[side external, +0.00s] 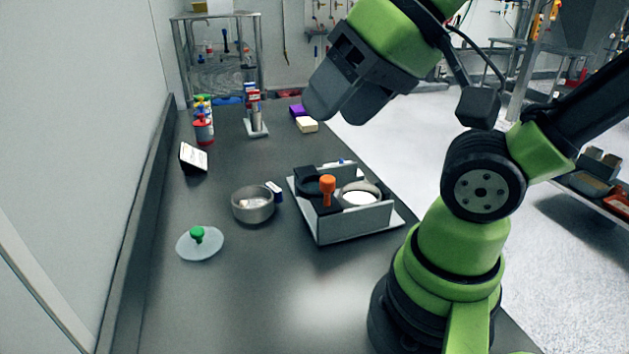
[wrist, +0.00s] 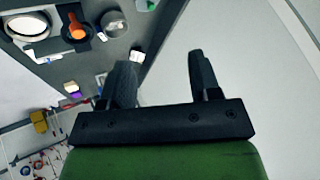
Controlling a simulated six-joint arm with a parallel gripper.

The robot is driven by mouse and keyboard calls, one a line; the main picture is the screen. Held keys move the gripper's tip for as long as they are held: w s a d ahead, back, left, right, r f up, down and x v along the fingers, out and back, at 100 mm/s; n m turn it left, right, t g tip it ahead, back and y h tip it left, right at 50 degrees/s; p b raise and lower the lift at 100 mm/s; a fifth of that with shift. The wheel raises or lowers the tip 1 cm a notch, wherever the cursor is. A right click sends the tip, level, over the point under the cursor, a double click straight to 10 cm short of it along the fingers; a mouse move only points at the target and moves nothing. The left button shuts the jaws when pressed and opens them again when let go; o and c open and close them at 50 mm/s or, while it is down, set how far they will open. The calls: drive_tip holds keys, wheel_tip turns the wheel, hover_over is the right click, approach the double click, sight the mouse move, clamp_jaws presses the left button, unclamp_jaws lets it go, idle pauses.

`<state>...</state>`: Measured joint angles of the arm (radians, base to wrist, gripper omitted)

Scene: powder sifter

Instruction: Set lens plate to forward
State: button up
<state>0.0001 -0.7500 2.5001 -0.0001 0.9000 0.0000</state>
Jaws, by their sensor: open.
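The sifter unit is a grey open-topped housing (side external: 355,222) on the dark bench in the side view. An orange knob (side external: 327,186) stands upright on a black plate-like part (side external: 324,204) inside it, beside a round white-centred ring (side external: 360,196). I cannot tell for sure which part is the lens plate. In the wrist view the orange knob (wrist: 76,27) and the white ring (wrist: 28,25) show at upper left. My gripper (wrist: 165,72) is open and empty. In the side view my gripper (side external: 325,108) is raised high, well apart from the sifter unit.
A metal bowl (side external: 253,205) stands left of the unit. A glass lid with a green knob (side external: 199,241) lies nearer on the bench. A small sign (side external: 193,158), bottles (side external: 203,128), a stand (side external: 256,114) and purple and cream blocks (side external: 303,118) are farther back. The near bench is clear.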

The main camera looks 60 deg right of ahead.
drive_tip(key=shift+c, duration=0.3)
drive_tip(key=m+g+h, duration=0.2)
drive_tip(key=m+g, duration=0.3)
drive_tip(key=g, duration=0.2)
hover_over(327, 178)
wheel_tip(327, 178, down, 9)
drive_tip(key=shift+f, duration=0.5)
wheel_tip(327, 178, down, 9)
drive_tip(key=shift+r, duration=0.1)
clamp_jaws()
drive_tip(key=s+d, duration=0.7)
drive_tip(key=d, duration=0.1)
drive_tip(key=shift+s, duration=0.35)
